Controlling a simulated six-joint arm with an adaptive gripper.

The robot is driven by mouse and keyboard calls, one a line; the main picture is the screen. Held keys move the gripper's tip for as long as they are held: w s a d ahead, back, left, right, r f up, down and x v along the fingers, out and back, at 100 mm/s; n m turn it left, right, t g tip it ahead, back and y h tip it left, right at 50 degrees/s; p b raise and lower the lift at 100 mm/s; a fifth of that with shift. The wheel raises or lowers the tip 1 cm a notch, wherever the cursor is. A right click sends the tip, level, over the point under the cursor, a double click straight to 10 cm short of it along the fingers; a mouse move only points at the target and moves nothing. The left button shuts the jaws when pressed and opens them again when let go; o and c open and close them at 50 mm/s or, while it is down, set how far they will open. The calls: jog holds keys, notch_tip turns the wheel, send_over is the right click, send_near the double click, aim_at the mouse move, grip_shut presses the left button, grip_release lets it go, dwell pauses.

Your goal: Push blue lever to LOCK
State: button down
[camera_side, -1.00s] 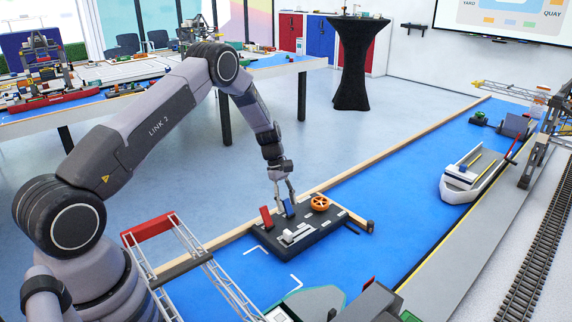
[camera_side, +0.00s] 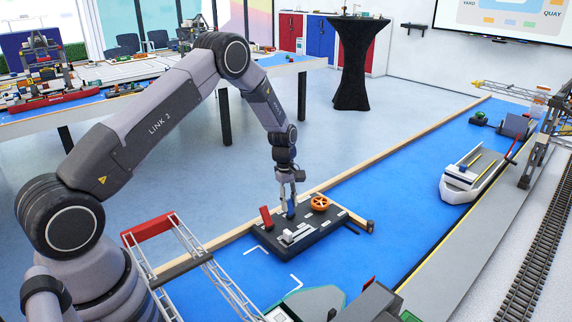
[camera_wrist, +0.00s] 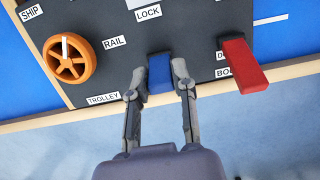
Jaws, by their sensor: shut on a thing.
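The blue lever (camera_wrist: 160,72) stands on a dark control panel (camera_wrist: 195,40) and shows between my fingers in the wrist view. In the side view the lever (camera_side: 291,209) is mostly covered by my gripper (camera_side: 288,200). My gripper (camera_wrist: 159,88) is shut on the blue lever, one finger on each side. The LOCK label (camera_wrist: 148,13) lies on the panel beyond the lever, at the top of the wrist view. The label at the lever's near end is hidden.
A red lever (camera_wrist: 243,65) stands right of the blue one in the wrist view. An orange wheel (camera_wrist: 70,60) is at the left, by the RAIL label. A wooden rail (camera_side: 345,180) runs behind the panel. A white boat (camera_side: 470,178) sits farther right on blue.

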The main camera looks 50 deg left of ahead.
aim_at(292, 214)
jog(key=d+y, duration=0.1)
jog(key=y, duration=0.1)
jog(key=d+y, duration=0.1)
jog(key=y, duration=0.1)
jog(key=shift+y, duration=0.3)
jog(key=shift+d+f+y, duration=0.15)
jog(key=shift+d+y, duration=0.15)
jog(key=shift+y, duration=0.6)
jog(key=shift+d+f+y, duration=0.1)
jog(key=shift+d+y, duration=0.2)
jog(key=shift+y, duration=0.6)
jog(key=c, duration=0.9)
grip_release()
jog(key=v, duration=1.2)
jog(key=shift+d+f, duration=0.15)
